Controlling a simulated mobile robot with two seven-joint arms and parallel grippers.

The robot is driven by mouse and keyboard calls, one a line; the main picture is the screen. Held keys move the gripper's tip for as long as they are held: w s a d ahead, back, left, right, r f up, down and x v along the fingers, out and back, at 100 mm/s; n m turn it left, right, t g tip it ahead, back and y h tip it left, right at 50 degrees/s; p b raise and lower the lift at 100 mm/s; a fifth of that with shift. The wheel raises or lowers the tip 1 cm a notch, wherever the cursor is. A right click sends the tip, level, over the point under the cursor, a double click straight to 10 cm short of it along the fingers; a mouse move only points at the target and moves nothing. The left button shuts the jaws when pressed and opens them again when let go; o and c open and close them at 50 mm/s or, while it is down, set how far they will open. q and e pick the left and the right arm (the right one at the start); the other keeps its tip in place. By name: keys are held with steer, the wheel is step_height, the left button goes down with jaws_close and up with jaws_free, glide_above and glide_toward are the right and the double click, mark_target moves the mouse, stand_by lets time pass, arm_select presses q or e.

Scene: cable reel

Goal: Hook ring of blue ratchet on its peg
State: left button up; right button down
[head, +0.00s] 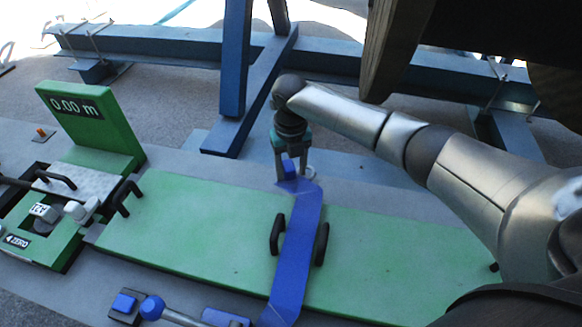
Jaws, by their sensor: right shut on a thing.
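A wide blue strap (300,235) runs from the bottom edge up across the green board, between two black handles. My right gripper (291,168) points down at the strap's upper end, just beyond the board's far edge. It is shut on a small blue piece at that end, which I take to be the blue ratchet's ring end. A small pale, rounded part (309,171) shows just right of the fingers; I cannot tell whether it is the ring or the peg. The fingers hide the contact. My left gripper is not in view.
A green measuring unit with a "0.00 m" display (76,106) stands at the left. A lever with a blue knob (152,307) and a blue block (224,318) lie at the bottom. Blue steel beams (150,46) cross behind. The green board (195,225) is mostly clear.

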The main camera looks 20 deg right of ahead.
mark_target(291, 180)
steer(key=shift+f+b, duration=0.6)
steer(key=shift+f, duration=0.6)
stand_by(0.9)
steer(key=shift+s+f, duration=0.25)
steer(key=shift+f, duration=0.25)
steer(key=shift+s+a+f+b, duration=0.2)
steer(key=shift+f+b, duration=0.45)
stand_by(0.7)
steer(key=shift+w+f, duration=0.15)
steer(key=shift+f, duration=0.05)
steer(key=shift+w+d+f, duration=0.15)
steer(key=shift+w+f, duration=0.05)
steer(key=shift+w, duration=0.05)
steer(key=shift+d+r, duration=0.1)
